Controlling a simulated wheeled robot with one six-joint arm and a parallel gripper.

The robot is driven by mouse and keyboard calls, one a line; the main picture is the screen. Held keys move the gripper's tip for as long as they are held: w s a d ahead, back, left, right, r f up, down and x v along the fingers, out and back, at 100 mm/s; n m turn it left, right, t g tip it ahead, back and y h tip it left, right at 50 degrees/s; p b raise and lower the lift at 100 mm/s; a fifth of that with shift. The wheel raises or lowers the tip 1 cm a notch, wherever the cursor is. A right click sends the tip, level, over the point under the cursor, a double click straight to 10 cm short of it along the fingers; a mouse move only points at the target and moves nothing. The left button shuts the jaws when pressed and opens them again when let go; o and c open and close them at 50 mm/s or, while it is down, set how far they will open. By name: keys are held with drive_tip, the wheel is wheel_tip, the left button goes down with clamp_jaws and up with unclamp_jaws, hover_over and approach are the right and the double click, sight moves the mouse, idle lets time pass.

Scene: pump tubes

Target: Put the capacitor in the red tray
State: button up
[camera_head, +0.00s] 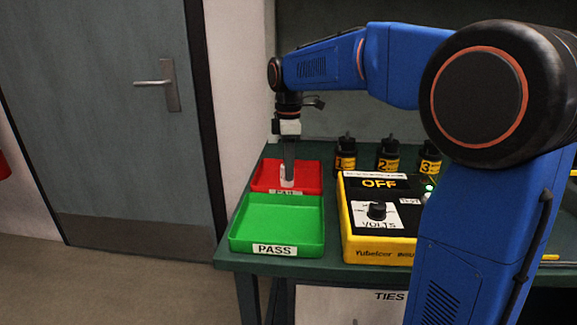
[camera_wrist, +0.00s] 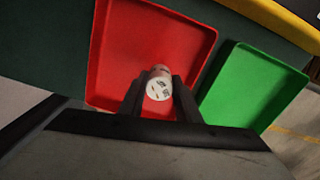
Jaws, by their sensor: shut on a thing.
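My gripper (camera_wrist: 159,98) is shut on the capacitor (camera_wrist: 159,84), a small pale cylinder with dark print on its end. In the head view, the capacitor (camera_head: 287,181) shows below my gripper (camera_head: 288,172), over the red tray (camera_head: 309,172). The wrist view also shows the red tray (camera_wrist: 115,50) behind and around the capacitor. I cannot tell whether the capacitor touches the tray floor. The red tray holds nothing else that I can see.
A green tray (camera_head: 300,222) marked PASS adjoins the red one in front. A yellow tester (camera_head: 355,225) reading OFF stands to the right. Several black numbered parts (camera_head: 346,160) stand at the back of the green bench (camera_head: 240,262). A door (camera_head: 110,120) is at left.

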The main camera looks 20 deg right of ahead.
drive_tip(key=shift+f, duration=0.35)
drive_tip(key=o, duration=1.2)
drive_tip(key=shift+c, duration=0.2)
